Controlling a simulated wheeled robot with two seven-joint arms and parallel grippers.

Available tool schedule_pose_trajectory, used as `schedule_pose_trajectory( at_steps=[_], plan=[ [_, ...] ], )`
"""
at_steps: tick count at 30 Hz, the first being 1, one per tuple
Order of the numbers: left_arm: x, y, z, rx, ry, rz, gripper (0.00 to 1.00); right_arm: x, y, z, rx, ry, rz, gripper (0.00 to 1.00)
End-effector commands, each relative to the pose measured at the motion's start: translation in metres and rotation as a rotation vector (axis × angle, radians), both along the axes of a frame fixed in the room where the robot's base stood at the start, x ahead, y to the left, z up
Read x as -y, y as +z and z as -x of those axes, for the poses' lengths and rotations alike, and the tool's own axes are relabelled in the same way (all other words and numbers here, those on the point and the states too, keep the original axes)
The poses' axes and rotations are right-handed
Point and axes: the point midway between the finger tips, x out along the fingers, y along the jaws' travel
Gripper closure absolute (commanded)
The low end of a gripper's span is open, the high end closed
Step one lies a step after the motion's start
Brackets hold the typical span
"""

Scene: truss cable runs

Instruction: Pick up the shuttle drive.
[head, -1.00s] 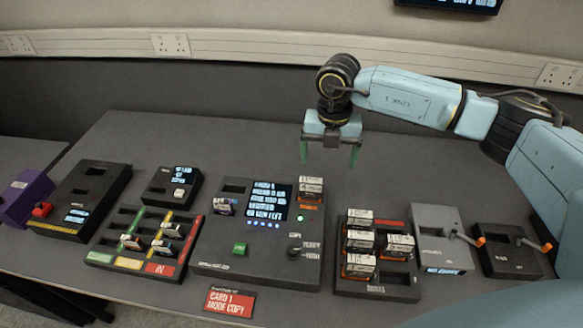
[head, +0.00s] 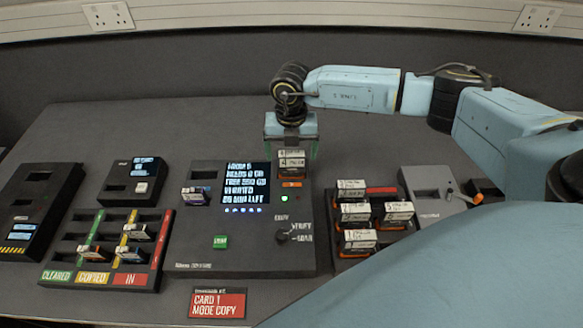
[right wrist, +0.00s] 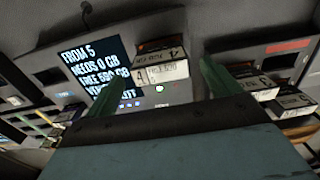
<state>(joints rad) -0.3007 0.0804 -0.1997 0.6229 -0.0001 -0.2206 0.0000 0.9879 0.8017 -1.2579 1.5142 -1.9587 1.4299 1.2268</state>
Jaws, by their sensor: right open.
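The likely shuttle drive (head: 291,164), a dark block with white labels and an orange base, stands upright in the right bay of the copy station (head: 190,252). It also shows in the right wrist view (right wrist: 161,66), near the gap between the fingers. My right gripper (head: 290,148) is open and empty, just behind and above this drive in the head view. In the right wrist view, its two green fingers (right wrist: 160,80) point toward the station, with the drive slightly beyond them. Whether a finger touches the drive cannot be told. My left gripper is not in view.
Several similar drives sit in a rack (head: 343,261) right of the station. A small card (head: 195,196) is in the station's left bay. A card tray (head: 104,283) and small reader (head: 118,190) stand left. The table behind is clear.

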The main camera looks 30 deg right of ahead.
Motion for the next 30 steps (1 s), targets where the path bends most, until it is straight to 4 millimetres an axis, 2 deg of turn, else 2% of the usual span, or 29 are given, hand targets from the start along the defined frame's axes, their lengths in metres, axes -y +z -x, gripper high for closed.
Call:
schedule_pose_trajectory(
  at_steps=[5,14,23,30],
  plan=[
    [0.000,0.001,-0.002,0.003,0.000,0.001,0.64,0.001,-0.012,0.000,-0.001,0.000,0.001,0.11],
    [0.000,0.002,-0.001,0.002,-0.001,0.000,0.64,0.003,-0.054,-0.002,-0.001,0.000,0.001,0.11],
    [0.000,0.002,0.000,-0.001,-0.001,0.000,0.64,0.003,-0.058,-0.002,0.001,0.000,0.001,0.11],
    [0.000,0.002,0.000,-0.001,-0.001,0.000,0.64,0.003,-0.057,-0.002,0.001,0.000,0.001,0.42]
  ],
)
